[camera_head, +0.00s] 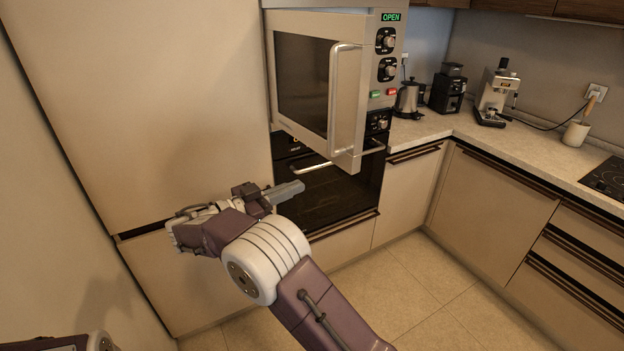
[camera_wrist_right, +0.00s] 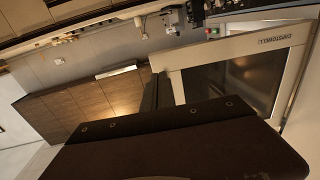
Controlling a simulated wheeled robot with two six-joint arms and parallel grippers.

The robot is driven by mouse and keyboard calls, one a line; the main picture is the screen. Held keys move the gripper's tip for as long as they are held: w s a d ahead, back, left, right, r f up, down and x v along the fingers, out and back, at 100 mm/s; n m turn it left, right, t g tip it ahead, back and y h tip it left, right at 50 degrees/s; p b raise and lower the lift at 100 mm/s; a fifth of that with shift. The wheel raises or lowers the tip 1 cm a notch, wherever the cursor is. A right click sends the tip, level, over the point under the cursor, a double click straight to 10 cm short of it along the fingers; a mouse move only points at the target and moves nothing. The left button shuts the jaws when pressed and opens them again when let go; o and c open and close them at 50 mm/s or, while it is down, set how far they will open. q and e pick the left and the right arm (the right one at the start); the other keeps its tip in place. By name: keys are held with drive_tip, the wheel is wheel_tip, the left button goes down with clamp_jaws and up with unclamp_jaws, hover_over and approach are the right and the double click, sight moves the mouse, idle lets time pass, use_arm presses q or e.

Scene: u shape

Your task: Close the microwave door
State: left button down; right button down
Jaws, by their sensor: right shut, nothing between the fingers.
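The microwave door (camera_head: 303,85) stands partly open, its handle side swung out from the body. It has a dark window and a long vertical handle (camera_head: 334,100) near its right edge. The green display (camera_head: 391,17) reads OPEN. My right gripper (camera_head: 300,187) is shut and empty, below and left of the door's lower edge, apart from it in the picture. In the right wrist view the door (camera_wrist_right: 290,70) shows tilted behind a dark block that fills the lower part. My left gripper is out of view.
A built-in oven (camera_head: 340,200) with a bar handle sits under the microwave. A tall cabinet panel (camera_head: 150,100) stands on the left. A kettle (camera_head: 409,99), grinder (camera_head: 447,90) and coffee machine (camera_head: 494,95) stand on the counter. The floor (camera_head: 440,290) at right is clear.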

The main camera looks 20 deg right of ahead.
sight(344, 168)
drive_tip(key=w+d+p, duration=0.1)
drive_tip(key=d, duration=0.3)
drive_tip(key=d+p, duration=0.1)
drive_tip(key=d, duration=0.2)
drive_tip(key=w+d+p, duration=0.1)
drive_tip(key=d, duration=0.3)
drive_tip(key=shift+w+d, duration=0.3)
drive_tip(key=shift+d, duration=0.65)
drive_tip(key=shift+w+f, duration=0.1)
